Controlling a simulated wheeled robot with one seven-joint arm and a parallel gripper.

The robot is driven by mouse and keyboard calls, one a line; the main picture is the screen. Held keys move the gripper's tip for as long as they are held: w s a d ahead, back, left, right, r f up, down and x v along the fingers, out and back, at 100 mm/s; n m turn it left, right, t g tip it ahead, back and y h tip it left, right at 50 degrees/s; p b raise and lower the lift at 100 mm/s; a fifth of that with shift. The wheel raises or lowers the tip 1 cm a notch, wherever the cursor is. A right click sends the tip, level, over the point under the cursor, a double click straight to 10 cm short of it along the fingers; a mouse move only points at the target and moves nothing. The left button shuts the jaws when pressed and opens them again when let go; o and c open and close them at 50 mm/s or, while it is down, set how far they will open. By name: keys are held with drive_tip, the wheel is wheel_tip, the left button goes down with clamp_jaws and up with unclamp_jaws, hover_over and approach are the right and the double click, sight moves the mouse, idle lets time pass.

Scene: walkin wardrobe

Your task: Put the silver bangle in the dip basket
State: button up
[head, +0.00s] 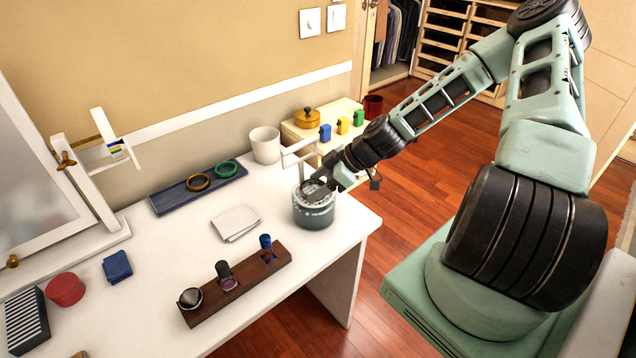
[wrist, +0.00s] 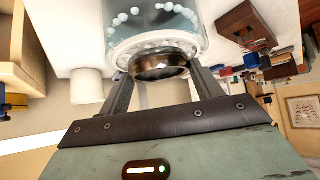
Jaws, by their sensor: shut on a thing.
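My gripper (head: 321,186) is directly above a clear glass jar (head: 314,212) with grey liquid near the table's right end. In the wrist view, my two fingers are shut on the silver bangle (wrist: 160,67), which looks dark and shiny. The bangle is right at the jar's mouth; I cannot tell whether it is above or just inside the rim. The jar (wrist: 150,22) shows white beads or a beaded ring inside. My gripper hides part of the jar's opening in the head view.
A white cup (head: 265,145) and thin white stand (head: 296,153) are behind the jar. A blue tray (head: 172,201) holds gold and green bangles. A folded cloth (head: 236,223) and wooden watch holder (head: 241,283) lie left of it. The table's right edge is close.

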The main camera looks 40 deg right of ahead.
drive_tip(key=shift+f, duration=0.15)
drive_tip(key=o, duration=1)
drive_tip(key=v, duration=1.2)
drive_tip(key=s+a+g+h, duration=0.1)
drive_tip(key=s+a+g, duration=0.25)
drive_tip(key=a, duration=0.55)
drive_tip(key=s+a+g+h, duration=0.2)
drive_tip(key=a+g, duration=0.2)
drive_tip(key=a, duration=0.5)
drive_tip(key=shift+s+a+r+m+t+h+b, duration=0.1)
drive_tip(key=shift+s+a+r+m+t+h, duration=0.3)
drive_tip(key=shift+s+a+r, duration=1.6)
drive_tip(key=shift+s+a+r+m+t+h+b, duration=0.15)
drive_tip(key=shift+s+a+r+h, duration=0.45)
drive_tip(key=shift+s+a+r, duration=1.35)
drive_tip(key=shift+s+a+r+m+t+h+b, duration=0.1)
drive_tip(key=shift+s+a+r+m+h, duration=0.35)
drive_tip(key=shift+s+a+r, duration=1.55)
drive_tip(key=shift+s+a+f, duration=0.6)
drive_tip(key=shift+a+f, duration=0.05)
drive_tip(key=shift+a, duration=0.05)
